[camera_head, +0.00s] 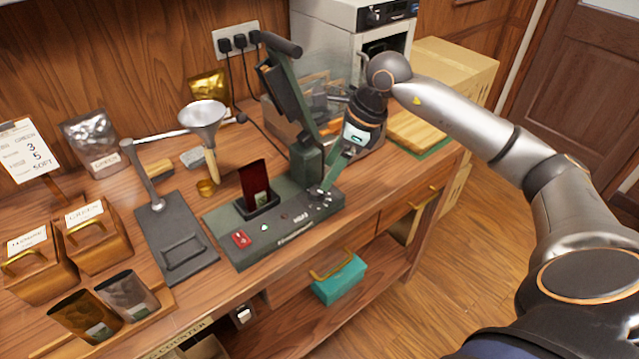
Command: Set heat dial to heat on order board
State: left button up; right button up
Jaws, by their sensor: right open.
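The order board (28,150) stands at the far left with GREEN, 3, 5 and SOFT on it; the small words beside the numbers are too small to read surely. The dark green press (270,232) stands mid-bench. The heat dial (320,198) seems to be the dark round knob at the right end of its base; its setting cannot be read. My right gripper (327,182) is open and points down at the dial, with its fingertips close above or around it; contact cannot be told. My left gripper is not in view.
The press lever (283,90) rises just left of my right gripper. A red switch (240,239) and a dark red packet (254,180) are on the press. A funnel stand (203,118), a scale (172,232) and wooden boxes (100,237) stand to the left.

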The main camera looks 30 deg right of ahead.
aim_at(317, 190)
jog(key=x, duration=0.6)
jog(key=shift+a+f, duration=0.1)
jog(key=shift+f, duration=0.05)
grip_shut()
dwell(0.4)
